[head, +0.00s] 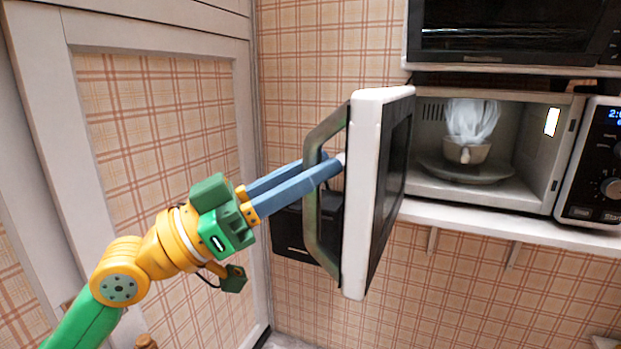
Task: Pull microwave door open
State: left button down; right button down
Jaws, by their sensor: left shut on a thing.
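The microwave (564,150) stands on a white shelf at the right, and its door (371,195) is swung wide open toward me. The door's dark curved handle (313,225) is on the side facing left. My left gripper (325,168) reaches in from the left and is shut on the handle near its upper middle, with its blue fingers around the bar. Inside the lit cavity a white cup (467,152) with something pale and crumpled in it stands on the turntable plate (466,172). My right gripper is not in view.
A white-framed panel (160,150) with plaid paper is close on the left, beside my left arm. Another dark-fronted oven (505,30) is above the microwave. A dark box (293,235) is behind the door. The white shelf (480,222) runs under the microwave.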

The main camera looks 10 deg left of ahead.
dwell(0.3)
pick_arm(q)
jog(key=c, duration=0.8)
grip_release()
jog(key=shift+c, duration=0.2)
jog(key=shift+w+d, duration=0.15)
jog(key=b+v, duration=0.5)
jog(key=v, duration=0.2)
